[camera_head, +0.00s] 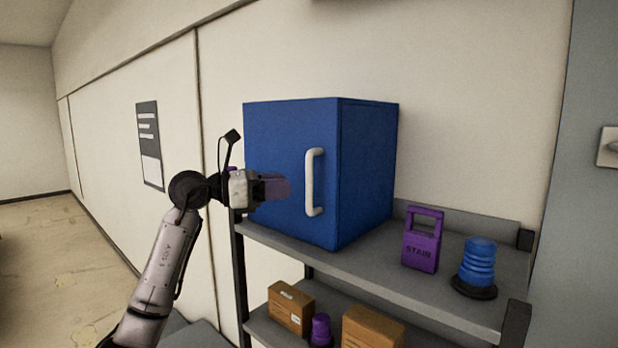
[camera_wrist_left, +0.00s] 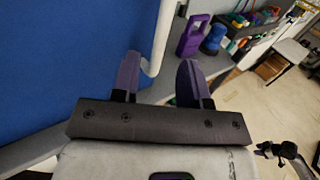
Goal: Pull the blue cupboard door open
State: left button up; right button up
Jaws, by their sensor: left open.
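The blue cupboard (camera_head: 365,170) stands on a grey shelf. Its blue door (camera_head: 275,135) faces left and looks shut, flush with the body. A white vertical bar handle (camera_head: 314,182) sits near the door's right edge. My left gripper (camera_head: 288,188) is open, with purple fingers, in front of the door and left of the handle in the head view. In the left wrist view, the handle (camera_wrist_left: 163,40) runs down between and beyond the two fingertips (camera_wrist_left: 160,65); contact cannot be told. A dark jointed part (camera_wrist_left: 285,152) at lower right there may be my right arm.
On the shelf top (camera_head: 385,268), right of the cupboard, stand a purple STAIR block (camera_head: 422,240) and a blue ribbed object (camera_head: 479,262). Cardboard boxes (camera_head: 291,306) and a purple item (camera_head: 320,330) are on the lower shelf. Open floor (camera_head: 45,265) lies at left.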

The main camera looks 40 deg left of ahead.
aim_at(309, 210)
pick_arm(q)
jog(key=p+x, duration=0.2)
jog(key=x, duration=0.4)
jog(key=shift+w+d, duration=0.2)
jog(key=shift+d, duration=0.05)
grip_shut()
dwell(0.4)
